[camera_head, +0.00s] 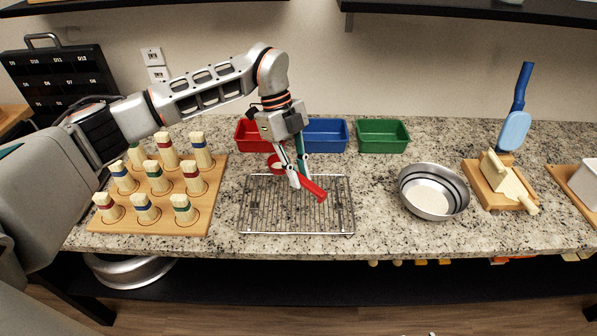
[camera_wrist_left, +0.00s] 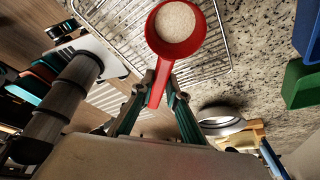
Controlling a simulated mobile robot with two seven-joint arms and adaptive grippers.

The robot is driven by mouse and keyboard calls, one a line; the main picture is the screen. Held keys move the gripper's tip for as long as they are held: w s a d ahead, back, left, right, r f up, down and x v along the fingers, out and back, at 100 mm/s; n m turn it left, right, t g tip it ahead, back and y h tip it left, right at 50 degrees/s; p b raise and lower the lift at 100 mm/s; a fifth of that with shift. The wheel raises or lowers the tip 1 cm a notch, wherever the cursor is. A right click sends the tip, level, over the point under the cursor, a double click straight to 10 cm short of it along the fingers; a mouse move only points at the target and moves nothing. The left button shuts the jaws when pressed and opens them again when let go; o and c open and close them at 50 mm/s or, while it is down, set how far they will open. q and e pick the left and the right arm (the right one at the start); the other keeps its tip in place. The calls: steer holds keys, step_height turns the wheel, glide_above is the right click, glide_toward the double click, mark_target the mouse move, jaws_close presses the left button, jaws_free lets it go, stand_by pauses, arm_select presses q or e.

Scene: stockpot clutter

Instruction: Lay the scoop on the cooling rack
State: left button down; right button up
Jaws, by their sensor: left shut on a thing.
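The red scoop (camera_head: 314,188) is in my left gripper (camera_head: 297,172), which is shut on its handle. Its round cup shows in the wrist view (camera_wrist_left: 186,52), with a pale, grainy-looking disc inside. The cup is partly hidden behind the fingers in the head view. The cooling rack (camera_head: 268,219) is a wire grid flat on the granite counter, below the gripper and scoop; it also shows in the wrist view (camera_wrist_left: 113,22). The scoop overlaps the rack's back half in the head view; whether it touches the wires I cannot tell.
Red (camera_head: 248,136), blue (camera_head: 327,134) and green (camera_head: 383,136) bins stand behind the rack. A peg board (camera_head: 195,222) is at left. A metal bowl (camera_head: 432,205) with pale contents and a wooden block holder (camera_head: 483,187) are at right. Counter between rack and bowl is clear.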

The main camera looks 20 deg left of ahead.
arm_select(q)
steer(key=shift+f+b, duration=0.4)
steer(key=shift+f, duration=0.2)
steer(key=shift+f+b, duration=0.65)
steer(key=shift+f, duration=1.45)
steer(key=shift+f+b, duration=0.35)
steer(key=shift+f, duration=0.1)
arm_select(e)
steer(key=shift+w+a+f+y, duration=0.25)
steer(key=shift+a+f+y, duration=0.05)
steer(key=shift+a+f, duration=0.25)
steer(key=shift+f, duration=0.1)
arm_select(q)
steer(key=c, duration=1.9)
jaws_free()
arm_select(e)
steer(key=shift+s+f, duration=0.1)
